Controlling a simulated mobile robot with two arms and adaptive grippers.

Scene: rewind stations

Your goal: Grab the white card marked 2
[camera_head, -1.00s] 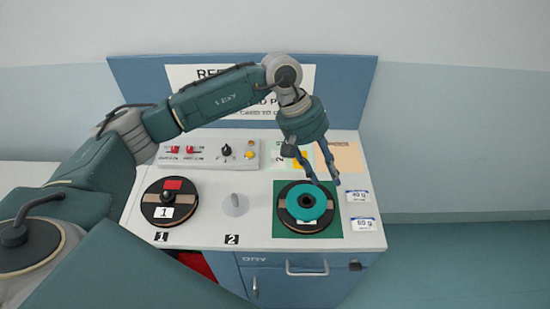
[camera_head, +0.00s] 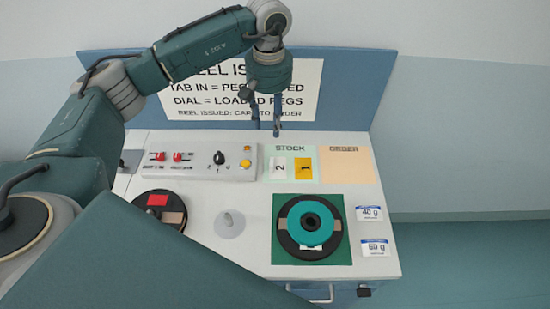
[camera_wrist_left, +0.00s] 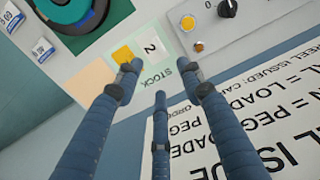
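The white card marked 2 (camera_head: 280,168) lies on the pale green STOCK area (camera_head: 290,149) at the back of the station top, left of a yellow card (camera_head: 303,169). In the left wrist view the white card (camera_wrist_left: 149,46) shows just beyond the fingertips, beside the yellow card (camera_wrist_left: 122,55). My left gripper (camera_head: 264,124) hangs in front of the sign panel, behind and above the cards. In the left wrist view its fingers (camera_wrist_left: 160,78) are spread with nothing between them. My right gripper is not in view.
A teal reel (camera_head: 310,222) sits on a green mat (camera_head: 341,256) at front right. A control box (camera_head: 204,168) with switches and dial stands left of the cards. A grey peg (camera_head: 230,223), another reel (camera_head: 159,211) and the bare orange ORDER area (camera_head: 346,168) are nearby.

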